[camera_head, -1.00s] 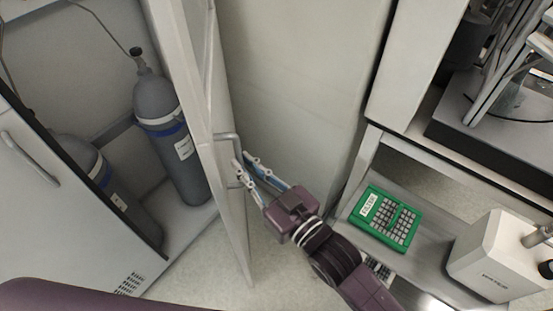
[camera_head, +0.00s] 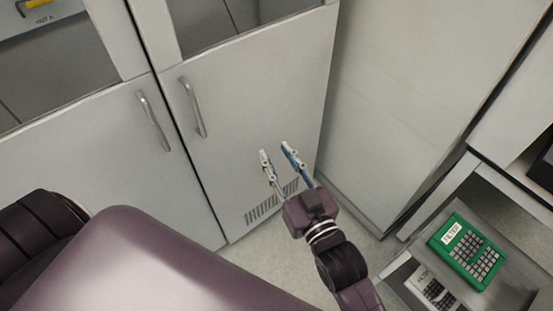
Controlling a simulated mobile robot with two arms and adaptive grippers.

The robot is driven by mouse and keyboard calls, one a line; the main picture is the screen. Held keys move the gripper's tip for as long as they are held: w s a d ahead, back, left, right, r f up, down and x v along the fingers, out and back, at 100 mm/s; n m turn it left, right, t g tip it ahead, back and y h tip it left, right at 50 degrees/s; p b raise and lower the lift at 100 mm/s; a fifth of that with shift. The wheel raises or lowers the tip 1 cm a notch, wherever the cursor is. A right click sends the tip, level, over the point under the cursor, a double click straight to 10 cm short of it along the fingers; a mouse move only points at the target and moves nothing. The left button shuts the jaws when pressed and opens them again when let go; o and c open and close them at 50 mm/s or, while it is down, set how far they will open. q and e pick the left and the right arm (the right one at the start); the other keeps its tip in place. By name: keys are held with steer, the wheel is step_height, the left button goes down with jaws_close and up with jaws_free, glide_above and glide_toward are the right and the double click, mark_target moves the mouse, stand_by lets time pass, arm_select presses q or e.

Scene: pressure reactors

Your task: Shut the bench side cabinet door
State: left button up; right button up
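The cabinet door (camera_head: 245,110) is the right one of a pair and has a vertical bar handle (camera_head: 193,107) near its left edge and a vent grille low down. It lies in line with the left door (camera_head: 110,150), with only a thin dark seam between them. My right gripper (camera_head: 278,152) is open and empty in front of the lower right part of the door, right of and below the handle. I cannot tell whether its fingertips touch the door. My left arm crosses the lower left; its gripper is out of view.
A plain tall panel (camera_head: 410,90) stands right of the cabinet. At the lower right a shelf (camera_head: 520,235) carries a green rack (camera_head: 466,252) and a white one (camera_head: 432,288). Bare floor (camera_head: 255,262) shows below the doors.

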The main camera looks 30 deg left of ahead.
arm_select(q)
steer(key=a, duration=0.3)
steer(key=shift+a+f, duration=0.15)
steer(key=shift+a, duration=0.2)
arm_select(e)
steer(key=v, duration=1.2)
steer(key=shift+s+d, duration=0.15)
steer(key=shift+s, duration=0.1)
